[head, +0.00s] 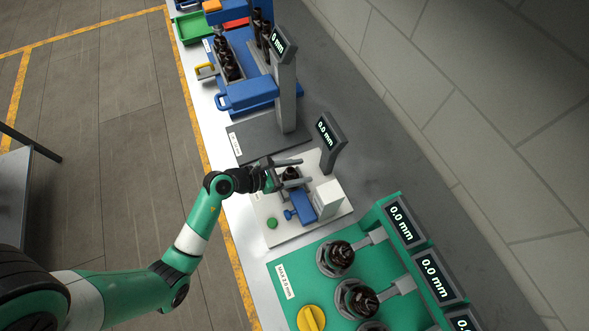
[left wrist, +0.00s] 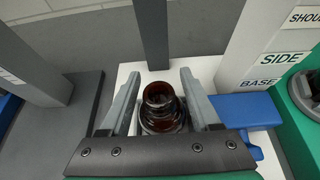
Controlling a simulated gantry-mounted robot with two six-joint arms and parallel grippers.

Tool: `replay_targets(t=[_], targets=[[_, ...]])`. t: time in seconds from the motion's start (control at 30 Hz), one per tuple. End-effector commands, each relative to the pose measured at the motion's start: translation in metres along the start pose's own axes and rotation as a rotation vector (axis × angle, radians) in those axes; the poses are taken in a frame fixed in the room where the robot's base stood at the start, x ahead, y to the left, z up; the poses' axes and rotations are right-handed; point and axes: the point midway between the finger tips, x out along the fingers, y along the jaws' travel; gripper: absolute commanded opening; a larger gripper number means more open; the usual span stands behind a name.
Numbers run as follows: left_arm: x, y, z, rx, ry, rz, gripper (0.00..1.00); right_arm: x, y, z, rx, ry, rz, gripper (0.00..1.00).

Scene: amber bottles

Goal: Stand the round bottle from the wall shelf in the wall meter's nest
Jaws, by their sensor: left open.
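A dark amber round bottle (head: 290,173) stands upright on the white-based meter (head: 262,212), whose display (head: 328,133) reads 0.0 mm. My left gripper (head: 305,170) is open, with one finger on each side of this bottle. In the left wrist view the bottle (left wrist: 160,100) shows between the two open fingers (left wrist: 160,78), with a gap at its upper part on both sides. The gripper bar hides its front lower part, and I cannot tell how it sits in the nest. My right gripper is not in view.
A blue clamp (head: 302,206) and a white block (head: 328,198) stand close beside the bottle. A green station (head: 300,262) with several bottles and displays is nearer. A grey-based meter (head: 262,140) and a blue rack (head: 245,92) with dark bottles stand farther along the bench.

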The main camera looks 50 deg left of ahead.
Motion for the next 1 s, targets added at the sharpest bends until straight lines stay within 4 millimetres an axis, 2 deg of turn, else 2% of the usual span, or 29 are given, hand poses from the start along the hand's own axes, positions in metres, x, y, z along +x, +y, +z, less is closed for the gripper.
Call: replay_targets(t=[0.17, 0.27, 0.5, 0.7, 0.83, 1.0], targets=[[-0.002, 0.000, 0.005, 0.000, 0.000, 0.000, 0.63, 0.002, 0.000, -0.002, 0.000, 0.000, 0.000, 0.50], [-0.016, 0.001, 0.004, -0.002, 0.000, 0.003, 0.63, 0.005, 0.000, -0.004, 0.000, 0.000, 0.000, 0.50], [-0.074, 0.002, 0.004, -0.004, 0.001, 0.007, 0.63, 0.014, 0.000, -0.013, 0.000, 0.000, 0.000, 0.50], [-0.112, 0.001, 0.003, -0.003, 0.000, 0.005, 0.63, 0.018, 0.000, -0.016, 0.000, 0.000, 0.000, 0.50], [-0.121, 0.000, 0.003, 0.000, 0.000, 0.001, 0.63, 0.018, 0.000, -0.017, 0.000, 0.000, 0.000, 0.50], [-0.122, 0.000, 0.003, 0.000, 0.000, -0.001, 0.63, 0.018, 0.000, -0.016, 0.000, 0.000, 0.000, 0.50]])
